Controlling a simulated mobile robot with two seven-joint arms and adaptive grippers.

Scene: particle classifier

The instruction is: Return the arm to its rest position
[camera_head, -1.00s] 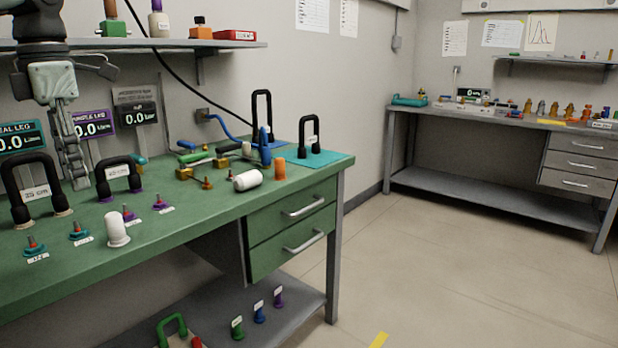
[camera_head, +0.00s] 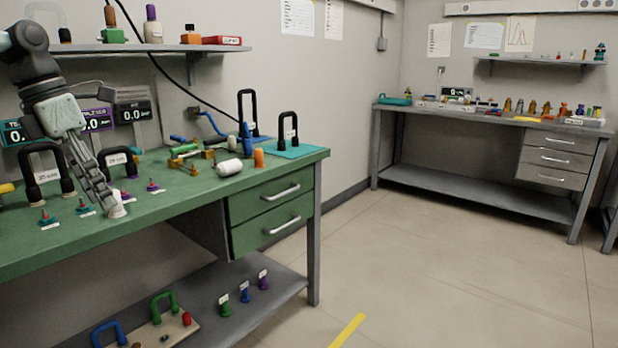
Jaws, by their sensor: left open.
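My left arm comes in from the upper left in the head view. Its gripper (camera_head: 104,208) points down and to the right over the green bench (camera_head: 150,232). The fingers are open, and their tips overlap the white cylinder (camera_head: 117,206) standing near the bench's front edge. I cannot tell whether they touch it. My right gripper does not show.
A shelf (camera_head: 150,48) hangs above the bench. Small teal and purple knobs stand near the gripper. The floor (camera_head: 430,270) at right is clear up to the far bench (camera_head: 450,185).

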